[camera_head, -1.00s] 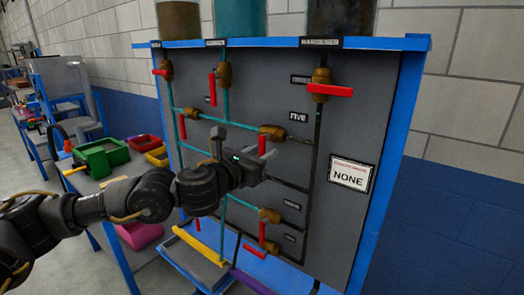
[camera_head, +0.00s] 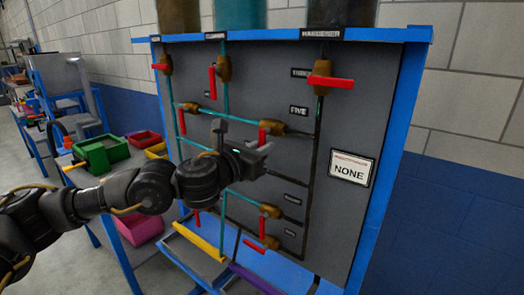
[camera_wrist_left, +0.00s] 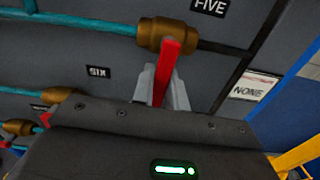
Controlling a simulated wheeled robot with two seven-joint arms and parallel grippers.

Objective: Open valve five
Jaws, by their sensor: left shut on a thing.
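Valve five is a brass body (camera_head: 272,127) on a pipe of the grey panel, below the FIVE label (camera_head: 299,111). Its red handle (camera_head: 262,137) points down, crosswise to the pipe. In the left wrist view the brass body (camera_wrist_left: 160,33) sits between teal pipe on the left and dark pipe on the right. My left gripper (camera_head: 264,149) is at the handle, and its grey fingers (camera_wrist_left: 164,85) are shut on the red handle (camera_wrist_left: 169,58). The handle's lower end is hidden behind the gripper. My right gripper is not in view.
Other red-handled valves surround it, such as one at the upper right (camera_head: 331,83) and one lower down (camera_head: 263,227). A sign reading NONE (camera_head: 349,170) is on the right of the panel. A green bin (camera_head: 103,153) stands on a side table at left.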

